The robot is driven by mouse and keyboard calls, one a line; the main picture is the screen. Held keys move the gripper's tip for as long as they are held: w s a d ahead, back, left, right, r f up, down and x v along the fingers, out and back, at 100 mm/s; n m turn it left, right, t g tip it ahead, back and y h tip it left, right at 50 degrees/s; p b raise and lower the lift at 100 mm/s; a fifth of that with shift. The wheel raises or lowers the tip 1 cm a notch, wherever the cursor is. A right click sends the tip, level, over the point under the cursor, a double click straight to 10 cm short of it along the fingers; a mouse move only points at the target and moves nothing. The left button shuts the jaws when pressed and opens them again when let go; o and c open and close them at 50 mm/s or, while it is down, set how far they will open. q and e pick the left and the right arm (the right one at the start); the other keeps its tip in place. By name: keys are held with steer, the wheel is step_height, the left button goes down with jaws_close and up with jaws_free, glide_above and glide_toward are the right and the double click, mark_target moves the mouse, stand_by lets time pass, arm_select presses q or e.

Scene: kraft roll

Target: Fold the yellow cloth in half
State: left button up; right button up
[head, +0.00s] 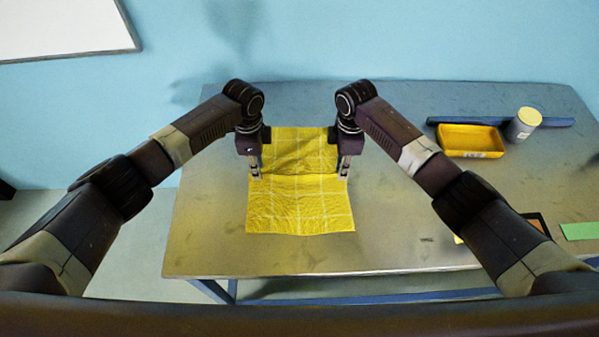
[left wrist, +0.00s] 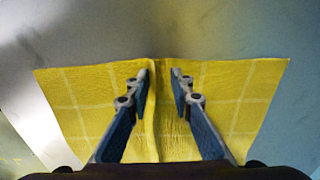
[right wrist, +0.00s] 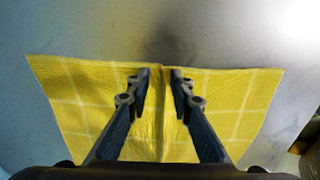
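The yellow cloth (head: 301,208) with pale grid lines lies unfolded on the table, with a crosswise ridge or crease between my grippers. Its far part is darker and slightly rumpled. My left gripper (head: 255,173) points down at the cloth's left edge, and my right gripper (head: 343,173) points down at its right edge. In the left wrist view the fingers (left wrist: 160,75) stand apart with a ridge of cloth between them. In the right wrist view the fingers (right wrist: 160,73) also stand apart, with a fainter crease between them. Contact with the cloth is unclear.
A yellow tray (head: 470,141), a can with a yellow lid (head: 523,124) and a dark blue bar (head: 480,121) are at the back right. A green sheet (head: 579,231) lies at the right. The table (head: 205,215) is clear left of the cloth and in front of it.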

arm_select(q)
steer(key=shift+f, duration=0.15)
jaws_close()
arm_select(e)
steer(key=shift+f, duration=0.1)
jaws_close()
arm_select(q)
steer(key=shift+s, duration=0.1)
arm_select(e)
steer(key=shift+s, duration=0.1)
stand_by(0.6)
stand_by(0.3)
